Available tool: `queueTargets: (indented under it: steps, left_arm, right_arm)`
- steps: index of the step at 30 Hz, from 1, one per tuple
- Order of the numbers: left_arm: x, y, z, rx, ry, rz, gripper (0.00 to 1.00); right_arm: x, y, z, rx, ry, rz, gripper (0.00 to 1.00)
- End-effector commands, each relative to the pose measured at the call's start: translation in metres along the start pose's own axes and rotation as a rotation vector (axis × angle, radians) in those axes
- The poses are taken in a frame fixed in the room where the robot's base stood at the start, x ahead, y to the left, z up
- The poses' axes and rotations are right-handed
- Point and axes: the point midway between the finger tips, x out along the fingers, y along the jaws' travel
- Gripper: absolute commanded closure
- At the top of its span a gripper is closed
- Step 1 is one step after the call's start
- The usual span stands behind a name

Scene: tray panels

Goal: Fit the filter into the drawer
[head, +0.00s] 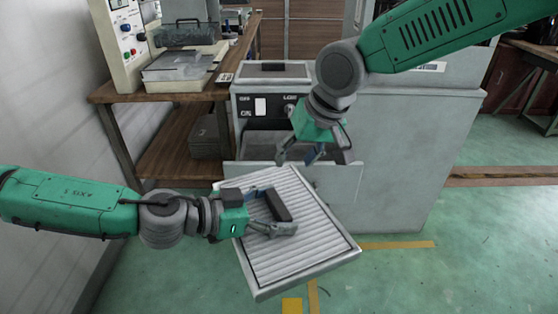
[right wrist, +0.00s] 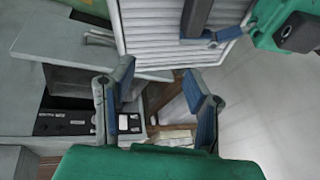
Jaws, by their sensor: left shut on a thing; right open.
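The filter (head: 290,262) is a white pleated panel in a pale frame with a dark bar handle. My left gripper (head: 282,222) is shut on this handle and holds the filter tilted, in front of the cabinet. The filter also shows at the top of the right wrist view (right wrist: 150,32), with my left gripper (right wrist: 212,38) on it. The drawer (head: 345,183) appears pulled out below a dark opening in the cabinet; the filter hides part of its front. My right gripper (head: 314,158) is open and empty above the drawer, its fingers pointing down.
The grey cabinet (head: 395,150) has a dark control panel (head: 262,106) above the opening. A wooden bench (head: 165,95) with equipment stands at the left, near the wall. Green floor with yellow marks (head: 398,245) is free at the right.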

Motion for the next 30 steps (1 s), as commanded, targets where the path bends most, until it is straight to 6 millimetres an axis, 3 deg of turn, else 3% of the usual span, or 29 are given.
queueTargets:
  steps: [1, 3, 6, 12, 17, 30]
  left_arm:
    - [0.000, 0.000, 0.000, 0.000, 0.001, -0.001, 0.57]
    - [0.000, -0.001, 0.000, 0.000, 0.000, -0.001, 0.57]
    - [0.001, -0.001, 0.000, -0.001, 0.000, 0.000, 0.57]
    - [0.003, 0.000, -0.001, 0.001, -0.003, -0.001, 0.57]
    - [0.003, 0.000, -0.001, 0.002, -0.003, -0.001, 0.57]
    - [0.000, -0.001, 0.000, -0.001, 0.000, 0.000, 0.57]
  right_arm:
    - [-0.011, -0.019, 0.008, -0.055, -0.036, 0.039, 0.57]
    - [-0.023, -0.036, 0.021, -0.112, -0.087, 0.091, 0.57]
    - [-0.035, -0.051, 0.035, -0.170, -0.140, 0.149, 0.57]
    - [-0.042, -0.058, 0.049, -0.213, -0.182, 0.197, 0.57]
    - [-0.023, -0.053, 0.053, -0.213, -0.186, 0.197, 0.57]
    - [0.054, -0.040, 0.065, -0.212, -0.185, 0.199, 0.57]
